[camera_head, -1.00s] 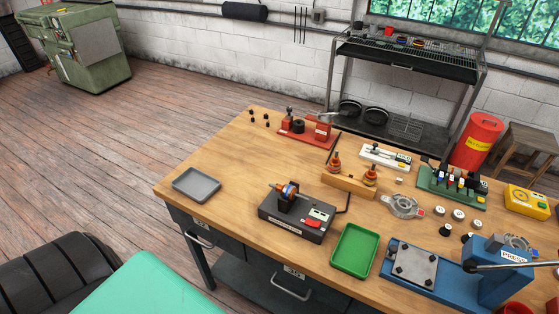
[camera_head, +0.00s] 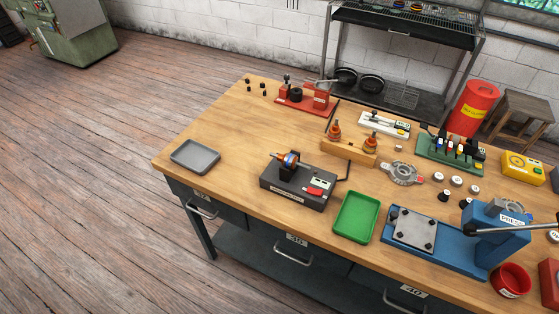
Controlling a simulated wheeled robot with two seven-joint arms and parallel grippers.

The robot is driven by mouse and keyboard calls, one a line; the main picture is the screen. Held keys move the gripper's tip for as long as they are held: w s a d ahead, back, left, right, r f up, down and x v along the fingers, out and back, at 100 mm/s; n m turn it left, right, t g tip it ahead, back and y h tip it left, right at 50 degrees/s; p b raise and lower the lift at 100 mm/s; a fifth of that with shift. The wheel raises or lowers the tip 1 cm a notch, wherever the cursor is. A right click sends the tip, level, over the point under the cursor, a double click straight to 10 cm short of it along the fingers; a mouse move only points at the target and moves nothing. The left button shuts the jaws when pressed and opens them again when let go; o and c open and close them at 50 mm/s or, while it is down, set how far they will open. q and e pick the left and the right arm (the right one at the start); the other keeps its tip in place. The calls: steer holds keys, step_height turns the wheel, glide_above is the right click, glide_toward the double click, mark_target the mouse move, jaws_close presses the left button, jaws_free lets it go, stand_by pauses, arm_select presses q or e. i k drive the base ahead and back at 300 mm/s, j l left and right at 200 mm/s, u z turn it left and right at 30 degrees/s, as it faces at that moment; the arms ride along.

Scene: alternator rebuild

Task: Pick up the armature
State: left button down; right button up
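What looks like the armature (camera_head: 290,160), a small part with a metal shaft and orange and blue bands, lies across the top of a black bench device (camera_head: 285,194). The device has a red switch and a pale panel, and stands near the front edge of the wooden workbench (camera_head: 225,120). Neither of my grippers shows in the head view.
A grey tray (camera_head: 194,168) lies left of the device and a green tray (camera_head: 341,222) right of it. A blue press (camera_head: 490,240) stands at the right. Behind are a wooden block with two bottles (camera_head: 348,152) and a red fixture (camera_head: 300,106).

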mark_target(289, 161)
steer(key=i+j, duration=0.2)
steer(key=j, duration=0.2)
steer(key=i+j, duration=0.2)
steer(key=j, duration=0.2)
steer(key=i+j+z, duration=0.15)
steer(key=j+z, duration=0.15)
steer(key=i+j+z, duration=0.1)
steer(key=j+z, duration=0.2)
steer(key=i+j+z, duration=0.1)
steer(key=j+z, duration=0.25)
steer(key=j, duration=0.15)
steer(key=z, duration=0.5)
